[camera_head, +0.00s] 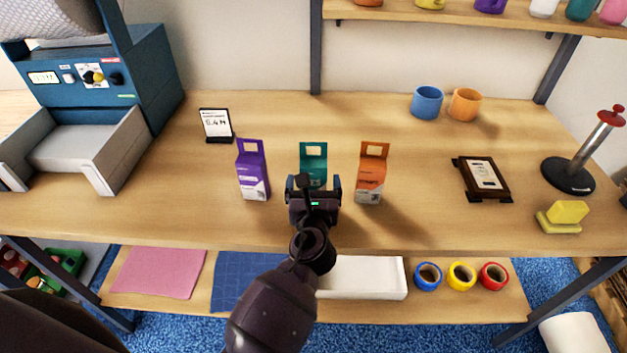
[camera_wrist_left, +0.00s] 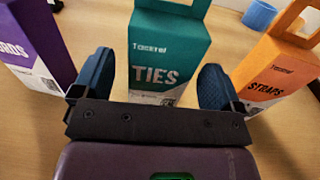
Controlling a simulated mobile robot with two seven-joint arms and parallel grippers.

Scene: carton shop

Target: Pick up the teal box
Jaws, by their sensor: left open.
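The teal box (camera_head: 313,153) stands upright on the table between two other boxes, its lower part hidden in the head view by my left gripper. In the left wrist view the teal box (camera_wrist_left: 168,50) reads "TIES" and stands ahead of the fingers. My left gripper (camera_head: 313,183) is open and empty, its fingers (camera_wrist_left: 155,85) pointing toward the box, one to either side of its front. I cannot tell whether either finger touches it. My right gripper is not in view.
A purple box (camera_head: 252,170) stands left of the teal box, an orange box (camera_head: 372,172) right. Behind are a small sign (camera_head: 216,124) and blue (camera_head: 427,102) and orange (camera_head: 464,104) cups. A plaque (camera_head: 482,178) lies right. The table front is clear.

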